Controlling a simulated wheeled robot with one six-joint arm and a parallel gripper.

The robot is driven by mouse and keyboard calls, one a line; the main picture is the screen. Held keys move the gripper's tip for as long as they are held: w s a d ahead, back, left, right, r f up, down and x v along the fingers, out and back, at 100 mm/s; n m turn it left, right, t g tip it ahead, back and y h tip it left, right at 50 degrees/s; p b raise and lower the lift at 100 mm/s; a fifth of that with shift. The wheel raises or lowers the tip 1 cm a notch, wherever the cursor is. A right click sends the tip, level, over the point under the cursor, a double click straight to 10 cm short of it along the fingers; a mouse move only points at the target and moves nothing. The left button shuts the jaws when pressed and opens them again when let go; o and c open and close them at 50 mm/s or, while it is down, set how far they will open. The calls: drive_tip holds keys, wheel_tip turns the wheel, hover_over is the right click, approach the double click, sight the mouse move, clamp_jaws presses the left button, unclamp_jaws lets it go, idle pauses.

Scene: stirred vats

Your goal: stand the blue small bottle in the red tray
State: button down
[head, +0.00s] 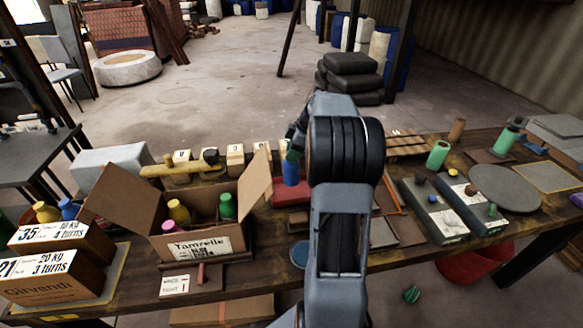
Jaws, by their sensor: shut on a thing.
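The blue small bottle (291,174) is upright below my gripper (293,153), which is shut on its top. My arm hides the tray's right part. I cannot tell whether the bottle's base touches the tray or hangs a little above it.
An open cardboard box (205,245) with several coloured bottles stands left of the tray, one flap reaching near the bottle. A yellow rack (182,169) and small blocks (235,158) are behind. Grey boxes (433,210) and a green cup (438,154) are right.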

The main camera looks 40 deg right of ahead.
sight(293, 165)
drive_tip(key=shift+f, duration=2.5)
drive_tip(key=shift+b, duration=0.3)
drive_tip(key=shift+f, duration=0.2)
drive_tip(key=c, duration=0.8)
unclamp_jaws()
drive_tip(key=shift+r, duration=0.1)
drive_tip(key=p+v, duration=0.1)
drive_tip(key=v, duration=1.1)
drive_tip(key=shift+s+r, duration=0.1)
